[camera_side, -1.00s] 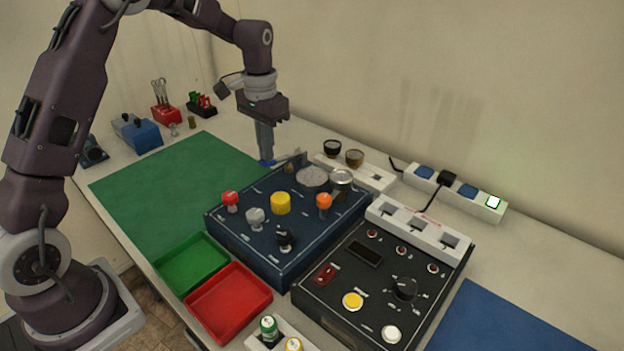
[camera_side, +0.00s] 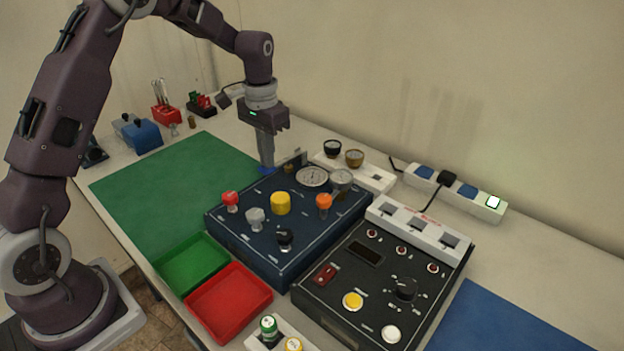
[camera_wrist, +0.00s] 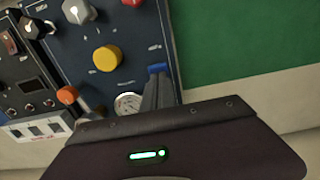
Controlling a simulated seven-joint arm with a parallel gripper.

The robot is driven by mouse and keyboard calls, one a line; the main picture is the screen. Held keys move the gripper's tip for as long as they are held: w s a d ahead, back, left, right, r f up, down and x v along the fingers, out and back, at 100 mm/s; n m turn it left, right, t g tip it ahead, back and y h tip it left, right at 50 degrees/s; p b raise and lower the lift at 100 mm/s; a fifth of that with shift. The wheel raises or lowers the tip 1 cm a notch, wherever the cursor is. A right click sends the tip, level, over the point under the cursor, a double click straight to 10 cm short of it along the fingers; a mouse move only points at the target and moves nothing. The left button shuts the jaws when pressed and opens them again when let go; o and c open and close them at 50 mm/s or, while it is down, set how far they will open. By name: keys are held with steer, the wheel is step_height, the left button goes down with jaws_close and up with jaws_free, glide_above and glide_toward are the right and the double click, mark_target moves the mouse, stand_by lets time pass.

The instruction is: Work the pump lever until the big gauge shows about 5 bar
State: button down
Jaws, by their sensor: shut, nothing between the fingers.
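The dark blue oxygen panel (camera_side: 235,230) lies at mid table, with red, grey, yellow, orange and black knobs on top. The big round gauge (camera_side: 312,177) sits near its back edge; its reading is too small to tell. A smaller gauge (camera_side: 341,178) is beside it. The pump lever (camera_side: 297,160) appears at the panel's back left corner, partly hidden by my fingers. My gripper (camera_side: 266,168) is shut and empty, pointing down at that corner, at or very close to the lever.
A green mat (camera_side: 165,190) lies left of the panel. A green tray (camera_side: 192,264) and a red tray (camera_side: 229,302) stand in front. A black control box (camera_side: 330,310) is on the right, with a white power strip (camera_side: 455,192) behind it.

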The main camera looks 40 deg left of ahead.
steer(key=shift+f, duration=0.9)
steer(key=shift+r, duration=1.95)
steer(key=shift+f, duration=0.1)
stand_by(0.5)
steer(key=shift+f, duration=1.85)
steer(key=shift+r, duration=1.95)
